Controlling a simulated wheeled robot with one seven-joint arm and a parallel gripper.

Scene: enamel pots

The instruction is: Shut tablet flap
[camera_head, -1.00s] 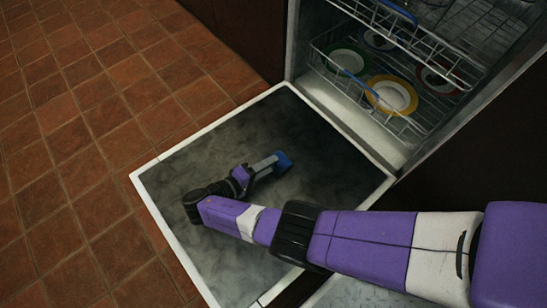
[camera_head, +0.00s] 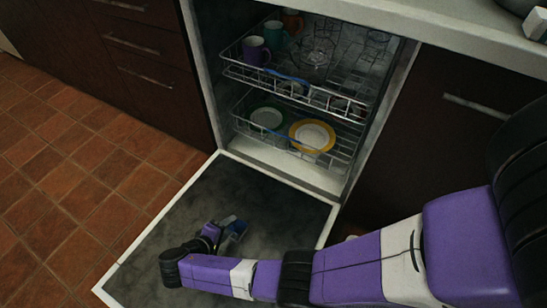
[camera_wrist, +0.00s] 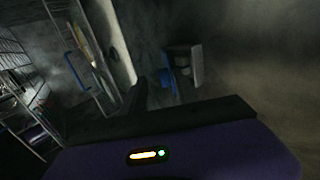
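The tablet compartment is a small grey box (camera_wrist: 186,64) on the inner face of the lowered dishwasher door (camera_head: 185,205). Its blue flap (camera_wrist: 168,74) stands out from the box's left side in the wrist view, so it looks open. In the head view the blue and grey compartment (camera_head: 236,228) shows just right of my gripper (camera_head: 218,231). My gripper is low over the door, close to the compartment; I cannot tell whether they touch. Its fingers are too small and dark to show whether they are open or shut.
The upper rack (camera_head: 292,86) holds cups and glasses; the lower rack (camera_head: 290,145) holds plates, including a yellow-rimmed plate (camera_head: 312,136). Dark cabinets flank the dishwasher below the counter (camera_head: 450,30). The tiled floor (camera_head: 75,150) to the left is clear.

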